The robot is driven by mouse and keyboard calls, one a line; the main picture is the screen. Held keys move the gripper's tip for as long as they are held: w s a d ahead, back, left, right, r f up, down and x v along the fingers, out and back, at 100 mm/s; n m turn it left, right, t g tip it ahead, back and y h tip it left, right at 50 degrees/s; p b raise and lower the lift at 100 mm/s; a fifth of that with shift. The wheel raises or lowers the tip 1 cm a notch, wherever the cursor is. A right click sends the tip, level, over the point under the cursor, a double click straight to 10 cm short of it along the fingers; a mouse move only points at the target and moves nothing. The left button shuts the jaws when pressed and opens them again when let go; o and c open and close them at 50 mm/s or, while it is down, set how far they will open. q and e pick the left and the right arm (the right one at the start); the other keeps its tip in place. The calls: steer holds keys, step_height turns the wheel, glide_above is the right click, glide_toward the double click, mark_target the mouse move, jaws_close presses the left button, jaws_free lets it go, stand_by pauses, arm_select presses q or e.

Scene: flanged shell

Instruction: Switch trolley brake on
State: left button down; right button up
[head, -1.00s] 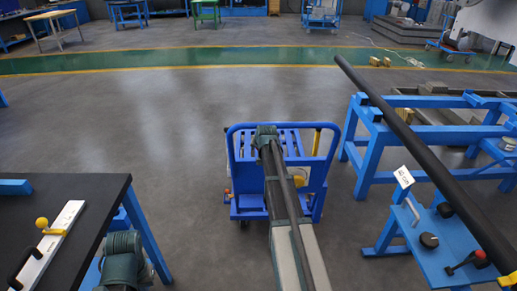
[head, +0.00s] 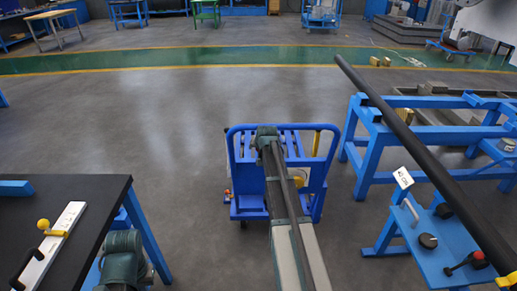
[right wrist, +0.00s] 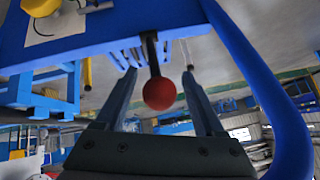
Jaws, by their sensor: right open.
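The blue trolley (head: 247,206) stands on the floor ahead in the head view, with a tubular handle frame. My right arm reaches over it and hides much of its middle. A red ball knob (right wrist: 160,93) on a short black lever (right wrist: 152,55) shows in the right wrist view, below a blue trolley panel (right wrist: 100,40). My right gripper (right wrist: 160,78) is open, with a finger on each side of the knob and visible gaps. The knob is hidden in the head view. My left gripper is out of view; only part of my left arm shows at lower left.
A blue tube (right wrist: 268,85) curves close by on the right of the wrist view. A black-topped table (head: 85,205) is at left. A blue stand (head: 375,150) with a long dark bar (head: 400,130) is at right. The floor beyond the trolley is clear.

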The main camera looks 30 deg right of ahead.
steer(key=p+v, duration=0.8)
steer(key=v, duration=0.4)
steer(key=shift+s+r+p, duration=0.15)
steer(key=shift+r+p, duration=0.15)
steer(key=shift+p, duration=0.1)
steer(key=shift+a, duration=0.1)
steer(key=s+a+f+n+g+y, duration=0.1)
steer(key=s+a+f+n+g, duration=0.2)
steer(key=a, duration=1)
steer(key=s+a+f+n+g+y, duration=0.1)
steer(key=s+a+n+y, duration=0.3)
steer(key=a, duration=1)
steer(key=s+a+n+g+h+p, duration=0.1)
steer(key=s+a+n+g+h, duration=0.2)
steer(key=s+a, duration=1.2)
steer(key=s+n+g, duration=0.1)
steer(key=s+n, duration=0.1)
steer(key=s, duration=0.1)
steer(key=shift+f+n, duration=0.25)
steer(key=shift+n, duration=0.05)
